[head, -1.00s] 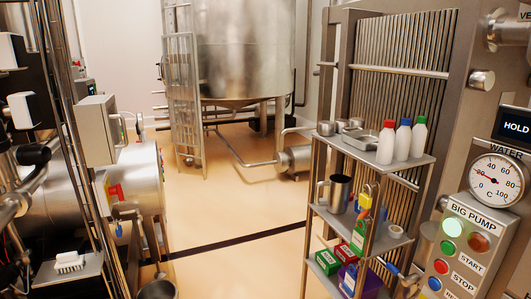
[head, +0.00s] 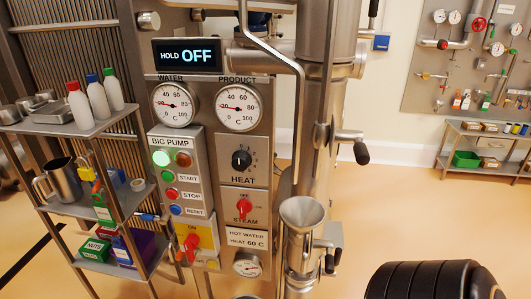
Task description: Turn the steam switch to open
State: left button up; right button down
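The steam switch (head: 244,207) is a red knob on a small grey plate marked STEAM, low on the control panel (head: 262,150) in the head view. Its handle looks close to upright. The small lettering around it is too small to read surely. The black HEAT knob (head: 241,160) sits just above it. Neither of my grippers is in view.
A shelf rack (head: 85,128) with bottles and a jug stands left of the panel. A steel funnel (head: 302,212) on a pipe stands close at the switch's right. A black ribbed shape (head: 425,280) fills the lower right corner. Open floor lies at right.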

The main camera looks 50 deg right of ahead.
aim_at(244, 207)
jog(key=z, duration=1.4)
